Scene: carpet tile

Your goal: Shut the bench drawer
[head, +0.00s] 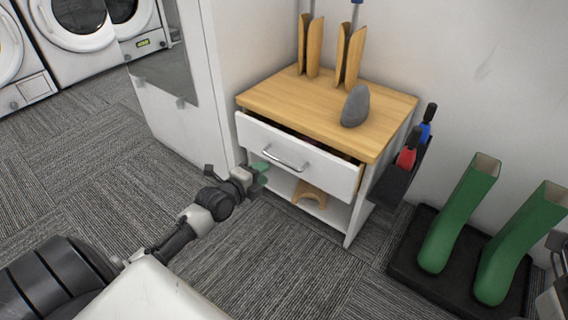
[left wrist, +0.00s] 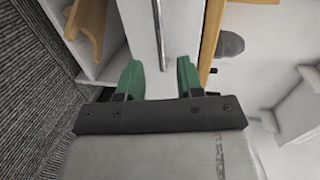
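The bench drawer (head: 318,165) has a white front with a metal bar handle (head: 285,160). It stands partly open, its front sticking out from under the wooden bench top (head: 320,105), with a dark gap behind its upper edge. My left gripper (head: 260,172), with green fingertips, is near the left part of the drawer front. In the left wrist view its two fingers (left wrist: 160,78) are apart with nothing between them. The drawer front (left wrist: 150,35) and handle (left wrist: 159,30) lie ahead of them; whether they touch cannot be told. My right gripper is not seen.
A grey stone (head: 355,106) and two wooden holders (head: 348,55) stand on the bench top. A tan arched piece (head: 309,193) lies on the lower shelf. A side caddy (head: 396,172) holds red and blue tools. Green boots (head: 458,215) stand on a black tray at right. Carpet before the bench is clear.

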